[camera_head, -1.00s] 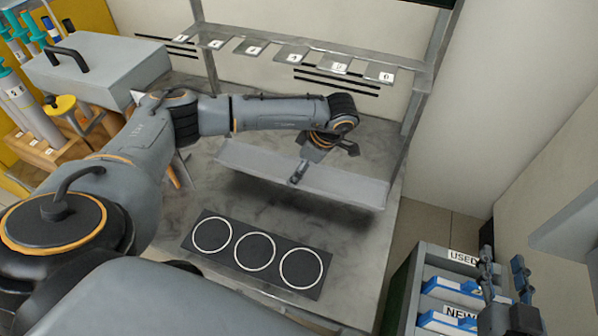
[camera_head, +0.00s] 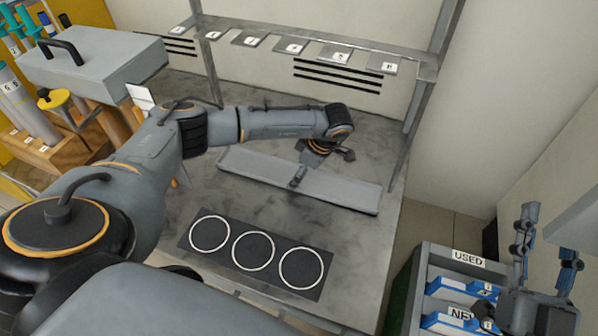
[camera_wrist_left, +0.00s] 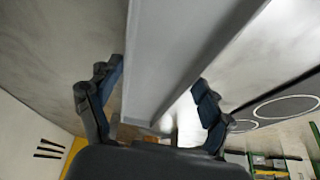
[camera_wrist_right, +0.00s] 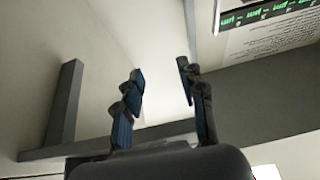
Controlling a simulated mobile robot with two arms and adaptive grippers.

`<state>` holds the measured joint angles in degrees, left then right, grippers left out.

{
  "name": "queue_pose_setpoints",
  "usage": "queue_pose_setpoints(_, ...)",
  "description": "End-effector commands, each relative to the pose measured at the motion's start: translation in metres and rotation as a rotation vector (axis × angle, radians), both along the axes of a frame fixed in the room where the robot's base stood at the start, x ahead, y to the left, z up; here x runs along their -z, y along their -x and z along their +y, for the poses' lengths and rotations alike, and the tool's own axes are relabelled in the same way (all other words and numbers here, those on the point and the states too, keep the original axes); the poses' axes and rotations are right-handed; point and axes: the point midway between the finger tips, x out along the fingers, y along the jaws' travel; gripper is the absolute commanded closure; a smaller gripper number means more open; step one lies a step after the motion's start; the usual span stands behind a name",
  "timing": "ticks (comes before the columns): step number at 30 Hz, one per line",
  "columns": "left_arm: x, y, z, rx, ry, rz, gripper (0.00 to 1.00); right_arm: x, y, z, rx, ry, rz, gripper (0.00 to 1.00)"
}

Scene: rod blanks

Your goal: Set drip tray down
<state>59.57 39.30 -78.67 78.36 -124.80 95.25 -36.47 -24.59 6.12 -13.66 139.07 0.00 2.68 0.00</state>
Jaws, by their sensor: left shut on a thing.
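The drip tray (camera_head: 340,193) is a long, shallow grey trough. It lies lengthwise at the back of the grey worktop (camera_head: 350,240), behind the black mat, at or very near the surface; I cannot tell if it rests fully. My left gripper (camera_head: 298,178) is shut on the tray near its middle. In the left wrist view the tray (camera_wrist_left: 170,50) runs between the two fingers (camera_wrist_left: 158,85). My right gripper (camera_head: 547,235) is open and empty at the right, above the bin unit. It also shows open in the right wrist view (camera_wrist_right: 160,75).
A black mat (camera_head: 240,268) with three white rings lies in front of the tray. A shelf (camera_head: 315,48) with numbered plates stands behind. A grey lidded box (camera_head: 95,68) and a wooden rack (camera_head: 50,152) are at the left. The bin unit (camera_head: 415,265) stands at right.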

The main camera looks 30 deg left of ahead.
Motion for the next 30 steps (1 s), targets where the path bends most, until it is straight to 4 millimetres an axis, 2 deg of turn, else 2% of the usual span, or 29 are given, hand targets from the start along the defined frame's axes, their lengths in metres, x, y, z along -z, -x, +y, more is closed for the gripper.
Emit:
queue_pose_setpoints(2, 0.000, 0.000, 0.000, 0.000, 0.001, 0.000, 0.61, 0.000, 0.000, 0.000, 0.000, 0.000, 0.001, 0.60)
queue_pose_setpoints(3, 0.000, 0.000, 0.000, 0.000, 0.001, 0.001, 0.12, 0.000, 0.000, 0.000, 0.000, 0.000, 0.001, 0.60)
queue_pose_setpoints(5, 0.000, 0.000, 0.000, 0.000, 0.000, 0.001, 0.00, 0.000, 0.000, 0.000, 0.000, 0.001, 0.002, 0.60)
queue_pose_setpoints(19, -0.004, 0.000, -0.002, 0.000, 0.001, -0.001, 0.00, 0.001, -0.001, 0.000, 0.000, 0.004, 0.014, 0.60)
queue_pose_setpoints(23, -0.016, -0.002, -0.006, 0.001, 0.000, -0.001, 0.00, 0.017, -0.008, -0.001, 0.008, 0.031, 0.111, 0.60)
queue_pose_setpoints(30, -0.052, -0.005, -0.020, 0.003, 0.002, -0.002, 0.00, 0.063, -0.016, -0.006, 0.023, 0.101, 0.372, 0.60)
